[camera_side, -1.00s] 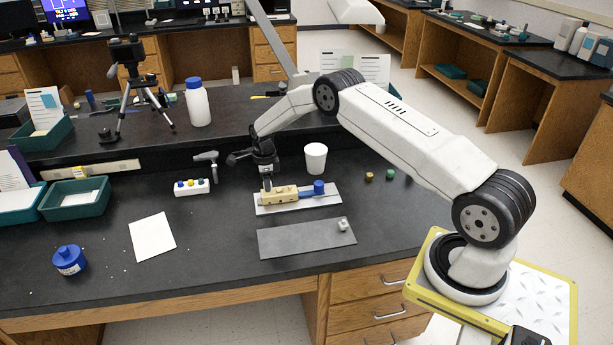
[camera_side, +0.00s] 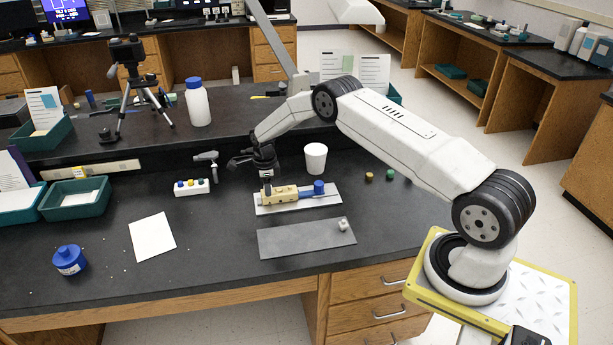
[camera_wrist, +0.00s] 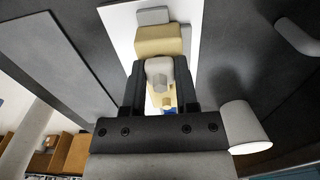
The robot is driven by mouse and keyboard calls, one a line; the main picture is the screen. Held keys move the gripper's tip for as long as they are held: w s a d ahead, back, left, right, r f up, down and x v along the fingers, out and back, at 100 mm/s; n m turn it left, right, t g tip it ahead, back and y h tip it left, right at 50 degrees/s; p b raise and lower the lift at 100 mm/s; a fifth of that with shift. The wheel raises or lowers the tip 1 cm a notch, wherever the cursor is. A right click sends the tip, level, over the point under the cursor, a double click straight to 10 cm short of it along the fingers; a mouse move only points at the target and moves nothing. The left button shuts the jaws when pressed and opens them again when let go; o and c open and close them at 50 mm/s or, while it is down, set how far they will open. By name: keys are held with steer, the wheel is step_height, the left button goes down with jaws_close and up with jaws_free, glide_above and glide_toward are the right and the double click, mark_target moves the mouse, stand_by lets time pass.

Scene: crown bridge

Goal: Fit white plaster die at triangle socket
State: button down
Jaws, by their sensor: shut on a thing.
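In the wrist view the white plaster die (camera_wrist: 159,70) sits between the two dark fingers of my gripper (camera_wrist: 160,85), which are shut on it. My gripper (camera_side: 267,185) is over the left part of the beige base (camera_side: 284,194) in the side view. The beige base also shows beyond and below the die in the wrist view (camera_wrist: 163,41). It lies on a white plate (camera_side: 322,203), with a blue handle-like part (camera_side: 319,188) at its right. The triangle socket cannot be made out, and whether the die touches the base cannot be told.
A grey plate (camera_side: 290,240) in front carries a small pale grey piece (camera_side: 343,225). A white cup (camera_side: 316,158) stands behind the work. A white block with coloured knobs (camera_side: 191,187) is to the left. White paper (camera_side: 153,237) lies front left. Bare bench separates them.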

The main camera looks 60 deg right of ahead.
steer(key=shift+f, duration=0.15)
steer(key=shift+c, duration=1.5)
jaws_free()
steer(key=shift+r, duration=3.95)
